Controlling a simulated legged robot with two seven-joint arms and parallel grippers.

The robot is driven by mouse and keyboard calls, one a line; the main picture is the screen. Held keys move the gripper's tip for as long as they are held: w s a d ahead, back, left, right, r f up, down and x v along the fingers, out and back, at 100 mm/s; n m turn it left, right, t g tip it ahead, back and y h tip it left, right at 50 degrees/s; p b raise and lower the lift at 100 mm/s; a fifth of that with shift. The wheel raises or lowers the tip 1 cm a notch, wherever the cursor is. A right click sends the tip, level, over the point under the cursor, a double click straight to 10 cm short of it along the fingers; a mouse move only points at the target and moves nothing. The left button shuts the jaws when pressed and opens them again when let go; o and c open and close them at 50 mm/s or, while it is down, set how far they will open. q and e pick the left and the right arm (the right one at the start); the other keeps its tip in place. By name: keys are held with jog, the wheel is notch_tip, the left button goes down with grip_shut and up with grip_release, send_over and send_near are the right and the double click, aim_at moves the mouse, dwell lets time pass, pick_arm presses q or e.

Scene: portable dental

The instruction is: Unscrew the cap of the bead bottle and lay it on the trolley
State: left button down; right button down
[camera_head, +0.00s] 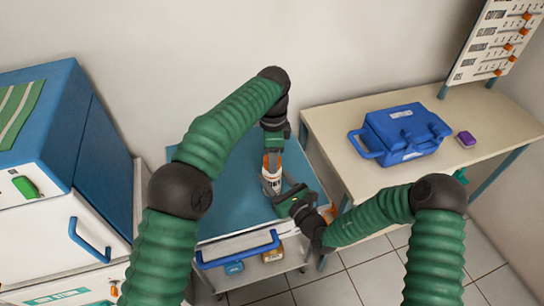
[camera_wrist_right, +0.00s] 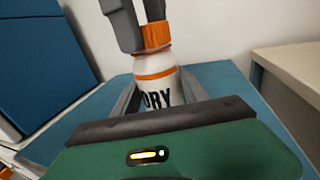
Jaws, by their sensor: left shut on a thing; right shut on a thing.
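The bead bottle (camera_head: 270,184) is white with orange bands and stands upright over the blue top of the trolley (camera_head: 222,208). It also shows in the right wrist view (camera_wrist_right: 158,93), with dark letters ending in "DRY". Its orange cap (camera_wrist_right: 156,36) sits at the top of the bottle. My left gripper (camera_head: 273,153) comes down from above and is shut on the cap. My right gripper (camera_head: 283,192) reaches in from the right and is shut on the bottle's body. I cannot tell whether the bottle touches the trolley top.
A blue case (camera_head: 402,135) and a small purple box (camera_head: 466,139) are on the beige table (camera_head: 345,165) at right. A blue and white cabinet (camera_head: 60,180) stands at left. Small containers (camera_head: 272,255) sit on the trolley's lower shelf. The trolley top is clear left of the bottle.

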pick_arm(q)
jog(key=n, duration=0.6)
jog(key=shift+d+n, duration=0.1)
jog(key=shift+n, duration=0.3)
pick_arm(e)
jog(key=shift+s+a, duration=0.15)
jog(key=shift+a, duration=0.05)
pick_arm(q)
jog(key=n, duration=0.6)
jog(key=shift+w+r+n, duration=0.1)
jog(key=shift+n, duration=0.3)
jog(key=n, duration=0.6)
jog(key=shift+n, duration=0.3)
jog(key=n, duration=0.5)
pick_arm(e)
jog(key=shift+a, duration=0.1)
pick_arm(q)
jog(key=shift+d+r, duration=0.1)
jog(key=shift+r, duration=0.05)
jog(key=shift+r, duration=0.1)
